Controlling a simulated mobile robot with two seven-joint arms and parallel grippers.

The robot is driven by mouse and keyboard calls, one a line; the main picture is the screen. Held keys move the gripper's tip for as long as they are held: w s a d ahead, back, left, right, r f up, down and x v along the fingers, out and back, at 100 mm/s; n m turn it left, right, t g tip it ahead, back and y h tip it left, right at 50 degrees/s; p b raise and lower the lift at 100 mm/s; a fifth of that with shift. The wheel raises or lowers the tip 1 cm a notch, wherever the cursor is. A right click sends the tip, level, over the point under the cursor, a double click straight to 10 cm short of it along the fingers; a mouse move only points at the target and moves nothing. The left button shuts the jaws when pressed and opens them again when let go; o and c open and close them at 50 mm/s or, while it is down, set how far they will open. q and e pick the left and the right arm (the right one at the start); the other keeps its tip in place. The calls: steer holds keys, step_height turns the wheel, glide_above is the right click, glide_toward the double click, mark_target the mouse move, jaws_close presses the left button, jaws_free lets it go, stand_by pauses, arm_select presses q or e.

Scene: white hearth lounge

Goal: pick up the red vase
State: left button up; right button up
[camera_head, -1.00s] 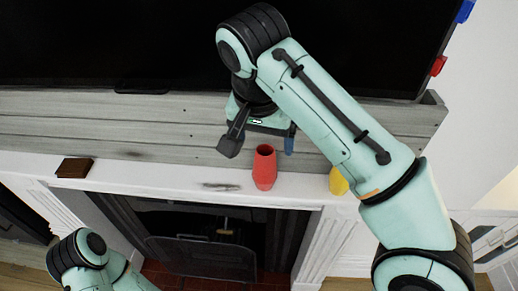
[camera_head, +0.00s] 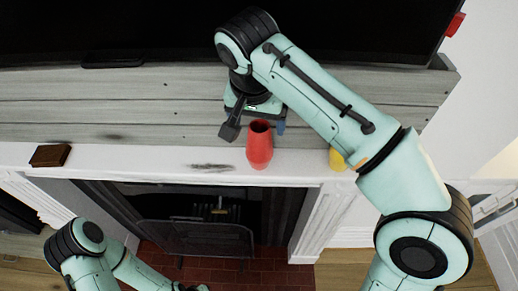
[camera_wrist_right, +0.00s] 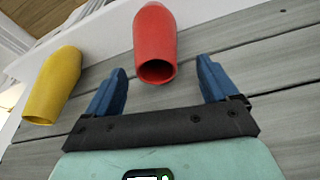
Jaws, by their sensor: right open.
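The red vase (camera_head: 259,146) stands upright on the white mantel shelf (camera_head: 120,158), its open mouth facing up. In the right wrist view the red vase (camera_wrist_right: 155,42) lies just beyond the fingertips, roughly between their lines. My right gripper (camera_wrist_right: 165,78) is open with its two blue fingers apart and nothing between them.
A yellow vase (camera_head: 337,160) stands right of the red one, partly behind my right arm; it also shows in the wrist view (camera_wrist_right: 52,86). A brown block (camera_head: 50,155) lies at the shelf's left. Grey boards (camera_head: 150,105) and a dark screen (camera_head: 130,25) are behind.

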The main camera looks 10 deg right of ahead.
mark_target(260, 131)
steer(key=x, duration=0.1)
steer(key=s+x, duration=0.1)
steer(key=x, duration=0.1)
steer(key=shift+w+f+b, duration=0.1)
steer(key=shift+f+b, duration=0.25)
steer(key=shift+f, duration=0.05)
steer(key=shift+w+f, duration=0.1)
steer(key=shift+w, duration=0.15)
jaws_close()
steer(key=shift+s, duration=0.1)
